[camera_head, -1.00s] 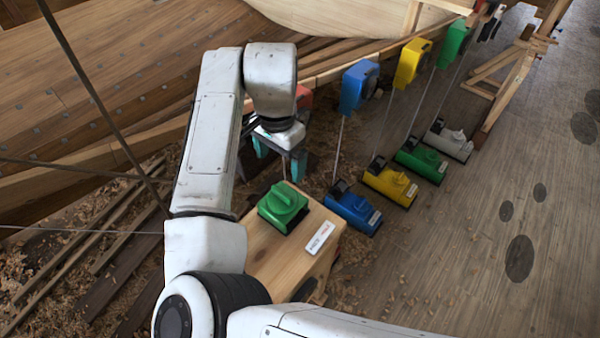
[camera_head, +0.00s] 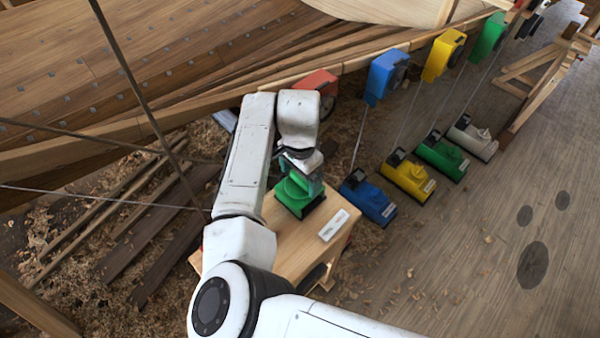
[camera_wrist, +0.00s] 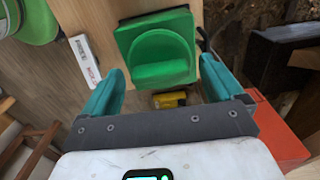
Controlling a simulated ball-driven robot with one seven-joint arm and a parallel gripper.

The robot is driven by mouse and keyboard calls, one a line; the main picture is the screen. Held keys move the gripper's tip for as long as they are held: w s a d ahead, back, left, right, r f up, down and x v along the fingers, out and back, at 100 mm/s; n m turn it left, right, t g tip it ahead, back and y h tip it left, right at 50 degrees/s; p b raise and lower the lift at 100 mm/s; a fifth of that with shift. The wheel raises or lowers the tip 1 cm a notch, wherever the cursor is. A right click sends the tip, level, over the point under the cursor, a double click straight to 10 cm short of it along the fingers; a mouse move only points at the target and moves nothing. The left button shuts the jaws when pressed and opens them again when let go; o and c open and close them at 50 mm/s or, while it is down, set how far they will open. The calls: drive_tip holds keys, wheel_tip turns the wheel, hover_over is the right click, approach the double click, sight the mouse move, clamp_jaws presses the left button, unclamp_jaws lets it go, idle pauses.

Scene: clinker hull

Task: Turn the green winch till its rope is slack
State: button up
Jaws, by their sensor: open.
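A green winch (camera_head: 296,195) with a square base and a round knob sits on top of a wooden box (camera_head: 281,240). In the wrist view the knob with its raised fin (camera_wrist: 163,66) lies between my teal fingers. My gripper (camera_head: 302,172) is open, just over this knob; its fingers (camera_wrist: 162,68) stand apart on either side, and I cannot tell whether they touch it. Another green winch (camera_head: 441,157) sits on the floor in a row to the right. A thin rope rises from it to a green block (camera_head: 487,36) on the hull's edge.
Blue (camera_head: 368,199), yellow (camera_head: 407,177) and white (camera_head: 472,138) winches share the floor row, with ropes running up. A white label (camera_head: 334,225) lies on the box. A red block (camera_head: 316,82) is near my wrist. Open plank floor (camera_head: 460,260) lies at right.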

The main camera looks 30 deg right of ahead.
drive_tip(key=shift+c, duration=0.2)
drive_tip(key=c, duration=1)
drive_tip(key=shift+r+n+p, duration=0.1)
drive_tip(key=shift+n+p, duration=0.2)
drive_tip(key=shift+p, duration=0.1)
drive_tip(key=shift+r+n+p, duration=0.1)
drive_tip(key=shift+n+p, duration=0.85)
drive_tip(key=shift+n, duration=0.05)
drive_tip(key=n+p, duration=0.2)
drive_tip(key=shift+n, duration=0.3)
drive_tip(key=shift+f+n+p, duration=0.2)
drive_tip(key=shift+n+p, duration=0.85)
drive_tip(key=shift+n, duration=0.85)
